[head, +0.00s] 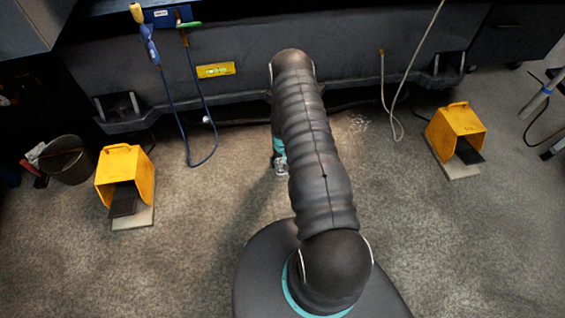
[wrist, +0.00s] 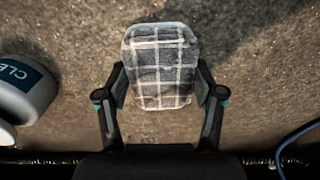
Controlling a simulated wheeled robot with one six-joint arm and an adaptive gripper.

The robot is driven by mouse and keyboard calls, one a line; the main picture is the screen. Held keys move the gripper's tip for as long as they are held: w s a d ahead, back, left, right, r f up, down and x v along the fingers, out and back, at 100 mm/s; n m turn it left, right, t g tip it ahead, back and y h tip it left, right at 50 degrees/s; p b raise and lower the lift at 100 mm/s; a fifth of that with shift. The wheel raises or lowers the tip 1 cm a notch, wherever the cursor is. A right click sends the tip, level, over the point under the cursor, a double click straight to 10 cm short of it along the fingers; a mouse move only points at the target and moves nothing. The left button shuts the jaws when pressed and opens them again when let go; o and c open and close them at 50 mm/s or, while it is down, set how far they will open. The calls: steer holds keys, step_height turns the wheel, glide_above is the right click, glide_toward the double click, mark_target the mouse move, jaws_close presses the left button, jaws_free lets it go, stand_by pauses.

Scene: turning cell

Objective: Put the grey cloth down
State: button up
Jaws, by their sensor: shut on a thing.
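The grey cloth (wrist: 160,70) shows in the wrist view as a folded pad with a pale check pattern. My gripper (wrist: 160,80) is shut on it, with one finger at its left edge and one at its right edge. Speckled floor shows behind the cloth; I cannot tell how far below it is.
Two yellow foot-pedal housings stand on the floor, one at left (head: 124,178) and one at right (head: 457,131). A bucket (head: 66,160) is at far left. A blue hose (head: 190,120) hangs from the machine. A white container (wrist: 22,85) is left in the wrist view.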

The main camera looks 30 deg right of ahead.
steer(key=shift+f, duration=0.15)
steer(key=o, duration=1.4)
steer(key=shift+c, duration=0.2)
